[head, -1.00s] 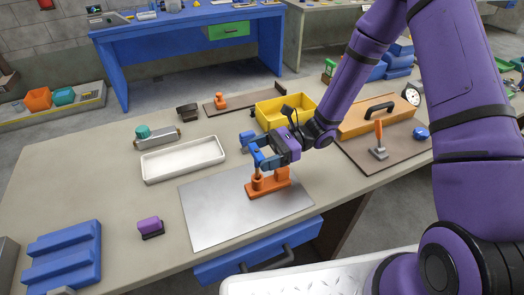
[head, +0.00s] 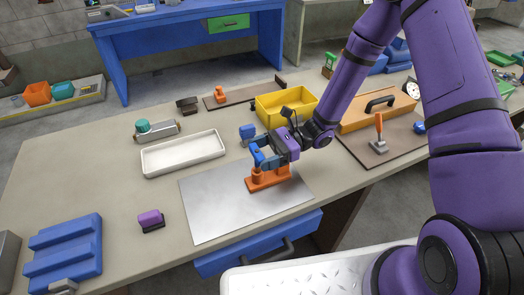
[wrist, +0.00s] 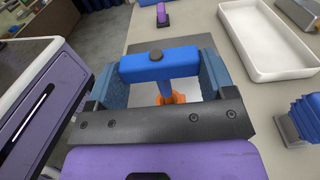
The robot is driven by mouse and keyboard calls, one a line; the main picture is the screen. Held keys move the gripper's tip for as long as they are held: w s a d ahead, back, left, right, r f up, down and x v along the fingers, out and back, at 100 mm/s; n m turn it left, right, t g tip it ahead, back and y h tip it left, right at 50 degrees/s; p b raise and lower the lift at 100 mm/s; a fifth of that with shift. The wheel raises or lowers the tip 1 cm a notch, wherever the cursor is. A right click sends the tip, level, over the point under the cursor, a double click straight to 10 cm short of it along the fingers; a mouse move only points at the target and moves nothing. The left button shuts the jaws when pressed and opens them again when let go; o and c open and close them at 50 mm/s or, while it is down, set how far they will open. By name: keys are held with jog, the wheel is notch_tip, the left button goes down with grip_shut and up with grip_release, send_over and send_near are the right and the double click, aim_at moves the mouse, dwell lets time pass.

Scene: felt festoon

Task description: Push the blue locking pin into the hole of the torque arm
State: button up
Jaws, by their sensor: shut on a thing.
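The blue locking pin (wrist: 160,63) is T-shaped, with a crossbar on top and a shaft below. My gripper (head: 266,160) is shut on it, with a finger at each side of the crossbar in the wrist view. The orange torque arm (head: 270,180) stands on a grey metal plate (head: 225,208), directly below my gripper. A bit of orange (wrist: 178,98) shows under the pin's shaft in the wrist view. The shaft points down at the torque arm, but its lower end and the hole are hidden. I cannot tell how deep the pin sits.
A white tray (head: 183,168) lies left of the plate and a yellow bin (head: 290,100) stands behind my gripper. A blue block (head: 247,131) is close behind it. A purple-topped block (head: 151,219) and a blue ridged holder (head: 65,250) are at left.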

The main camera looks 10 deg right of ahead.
jog(key=shift+f, duration=0.7)
jog(key=o, duration=0.9)
jog(key=shift+d, duration=0.1)
jog(key=v, duration=1)
jog(key=shift+w+d, duration=0.15)
jog(key=shift+d, duration=0.15)
jog(key=shift+d+r, duration=0.1)
